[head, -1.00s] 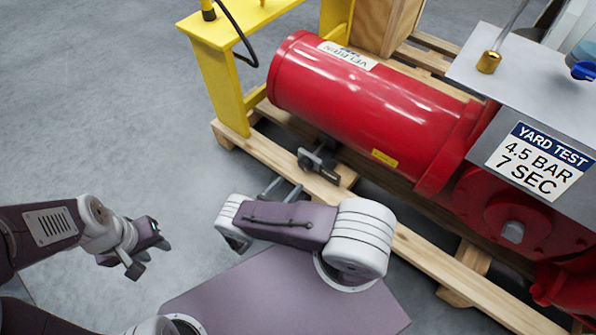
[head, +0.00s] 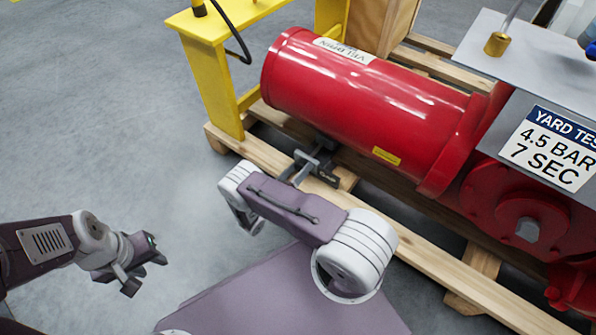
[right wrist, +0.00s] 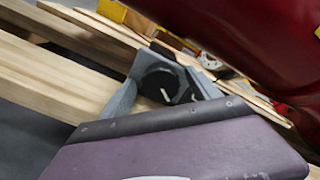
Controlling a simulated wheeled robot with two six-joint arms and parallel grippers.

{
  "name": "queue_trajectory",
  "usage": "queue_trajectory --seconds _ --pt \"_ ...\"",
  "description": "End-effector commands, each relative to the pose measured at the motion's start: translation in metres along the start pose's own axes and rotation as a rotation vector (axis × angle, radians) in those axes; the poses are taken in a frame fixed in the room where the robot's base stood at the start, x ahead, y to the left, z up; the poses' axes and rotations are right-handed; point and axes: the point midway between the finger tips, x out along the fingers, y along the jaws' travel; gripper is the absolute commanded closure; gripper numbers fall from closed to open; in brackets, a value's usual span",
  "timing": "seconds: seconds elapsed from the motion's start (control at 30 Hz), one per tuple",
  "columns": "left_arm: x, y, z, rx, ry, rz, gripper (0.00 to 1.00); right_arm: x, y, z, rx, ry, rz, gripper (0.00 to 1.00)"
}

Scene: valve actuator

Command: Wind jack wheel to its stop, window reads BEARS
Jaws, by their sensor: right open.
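The jack wheel (right wrist: 158,82) shows in the right wrist view as a dark round knob with a small pale mark, low beside the red cylinder. In the head view the dark jack (head: 324,146) is partly hidden under the cylinder, and no window wording can be read. My right gripper (head: 306,172) is open at the jack. In the right wrist view its grey fingers (right wrist: 160,98) stand on either side of the wheel; whether they touch it cannot be told. My left gripper (head: 144,270) hangs over the floor at the left, away from the jack, its fingers seemingly apart.
The red cylinder (head: 365,95) lies above the jack on a wooden pallet (head: 425,252). A yellow stand (head: 212,75) rises at the pallet's left end. A sign reading 4.5 BAR 7 SEC (head: 550,148) is at the right. Floor at the left is clear.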

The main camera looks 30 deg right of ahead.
Motion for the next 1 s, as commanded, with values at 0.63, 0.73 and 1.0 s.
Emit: queue_trajectory --seconds 0.63,0.73,1.0 --pt "-0.0013 0.0 -0.0001 0.0 0.0 0.0 0.64 -0.0001 -0.0005 0.0008 0.018 -0.001 0.0 0.91" --pt "-0.0026 0.0001 -0.0003 0.0 0.0 0.0 0.64 -0.0002 -0.0009 0.0011 0.052 -0.001 0.0 0.91" --pt "-0.0088 0.0002 -0.0009 0.0 0.0 0.0 0.64 -0.0002 -0.0023 0.0015 0.241 -0.001 0.0 0.91"
